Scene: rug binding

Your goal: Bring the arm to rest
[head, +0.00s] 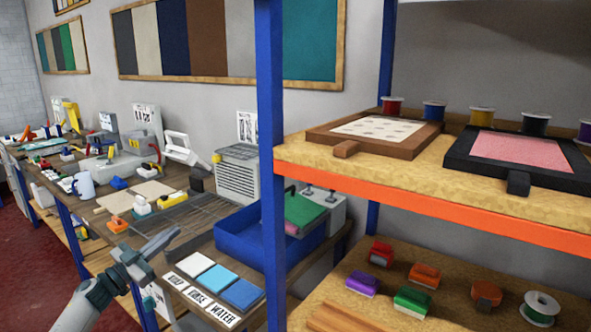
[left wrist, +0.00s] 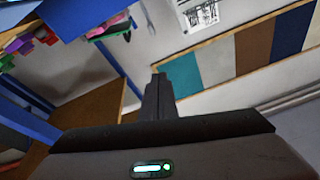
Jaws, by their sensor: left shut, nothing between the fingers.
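My left gripper (head: 165,240) shows at the lower left of the head view, its arm coming in from the left. Its fingers are shut with nothing between them and point up and to the right. My right gripper is in neither view.
A shelf rack with a blue post (head: 271,150) and an orange beam (head: 430,212) stands close on the right, holding framed boards and spools. A blue tray (head: 240,240) sits on the bench (head: 205,213), among tools and blocks. Red floor (head: 35,260) is free at left.

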